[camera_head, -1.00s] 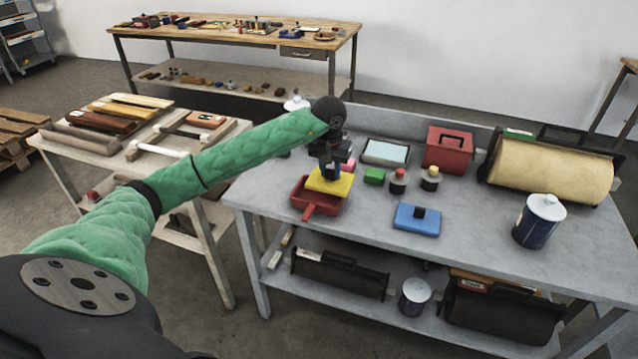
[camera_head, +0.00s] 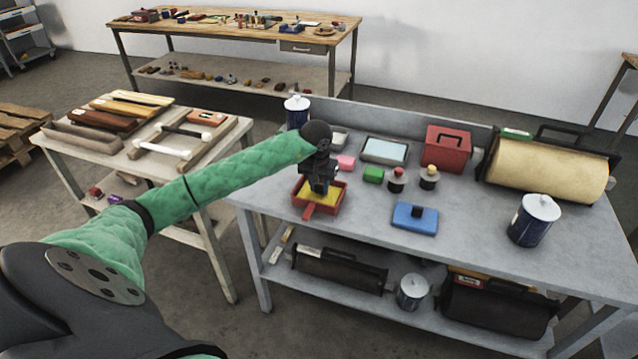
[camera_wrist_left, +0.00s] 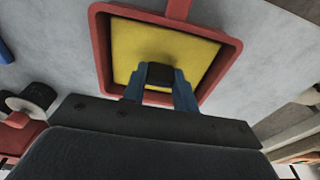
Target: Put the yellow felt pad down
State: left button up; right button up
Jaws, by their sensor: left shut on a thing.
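The yellow felt pad (camera_head: 329,198) is inside the red tray (camera_head: 297,204) at the left front of the grey bench. In the left wrist view the yellow pad (camera_wrist_left: 186,46) lies flat or nearly flat within the rim of the red tray (camera_wrist_left: 101,50). My left gripper (camera_head: 319,187) is above the tray, its blue fingers (camera_wrist_left: 160,84) shut on the pad's black knob. I cannot tell whether the pad touches the tray floor. My right gripper is not in view.
A blue pad (camera_head: 415,216) with a dark knob lies to the right. A red box (camera_head: 447,148) and a yellow roll (camera_head: 548,168) are farther right.

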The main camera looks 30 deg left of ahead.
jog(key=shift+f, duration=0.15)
pick_arm(q)
jog(key=shift+f, duration=0.15)
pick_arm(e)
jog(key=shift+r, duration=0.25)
pick_arm(q)
jog(key=o, duration=1)
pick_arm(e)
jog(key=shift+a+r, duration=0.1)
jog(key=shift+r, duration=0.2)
pick_arm(q)
jog(key=shift+o, duration=0.2)
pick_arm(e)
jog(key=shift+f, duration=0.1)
